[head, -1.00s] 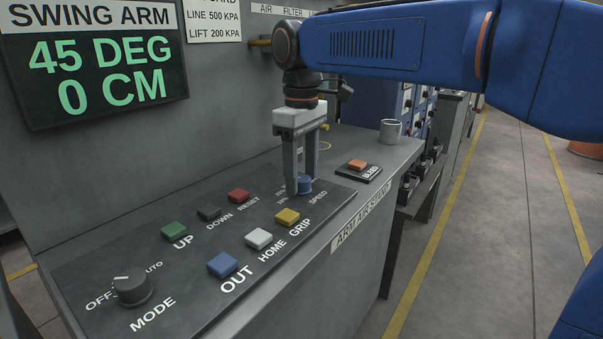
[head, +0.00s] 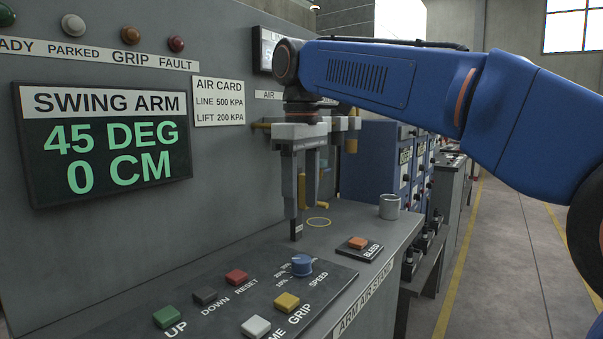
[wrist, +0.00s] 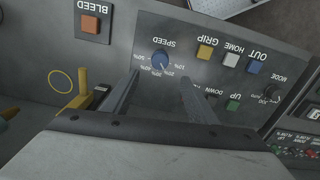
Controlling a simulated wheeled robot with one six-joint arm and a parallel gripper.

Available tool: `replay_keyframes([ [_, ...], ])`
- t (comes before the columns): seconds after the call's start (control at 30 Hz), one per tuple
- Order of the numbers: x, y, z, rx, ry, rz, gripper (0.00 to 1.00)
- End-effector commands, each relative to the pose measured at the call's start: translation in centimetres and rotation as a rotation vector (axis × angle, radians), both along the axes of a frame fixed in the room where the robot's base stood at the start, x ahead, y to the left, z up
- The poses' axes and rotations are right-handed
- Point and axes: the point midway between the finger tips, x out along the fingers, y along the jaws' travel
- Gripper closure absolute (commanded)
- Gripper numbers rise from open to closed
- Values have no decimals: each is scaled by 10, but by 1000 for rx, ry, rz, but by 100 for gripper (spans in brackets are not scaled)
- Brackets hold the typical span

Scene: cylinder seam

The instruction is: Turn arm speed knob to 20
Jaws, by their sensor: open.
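The blue arm speed knob (head: 302,266) is on the dark control panel, beside the SPEED label, with percent marks around it. In the wrist view the knob (wrist: 160,60) shows upside down with its marks; its pale pointer line seems to be on the side of the 20% mark, but it is small. My gripper (head: 303,222) is open and empty, raised above and behind the knob in the head view, not touching it. Its two fingers (wrist: 160,82) point toward the panel in the wrist view.
Buttons stand near the knob: yellow GRIP (head: 286,302), red RESET (head: 237,277) and orange BLEED (head: 358,243). A mug (head: 389,206) stands at the back right of the bench. The display (head: 105,145) reads 45 DEG, 0 CM. Yellow fittings (wrist: 85,95) are close to my gripper.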

Motion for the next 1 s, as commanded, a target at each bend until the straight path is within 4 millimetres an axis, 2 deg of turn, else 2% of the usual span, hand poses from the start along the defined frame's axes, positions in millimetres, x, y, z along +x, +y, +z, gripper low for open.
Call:
replay_keyframes([
  [0.1,1,0,22,2,-2,0,47],
  [0.2,1,0,35,1,-2,0,47],
  [0.4,0,0,48,1,-1,0,47],
  [0.8,0,-2,50,1,-2,-4,47],
  [0.87,-1,-6,48,3,-6,-15,47],
  [1.0,-8,-32,35,18,-28,-81,47],
])
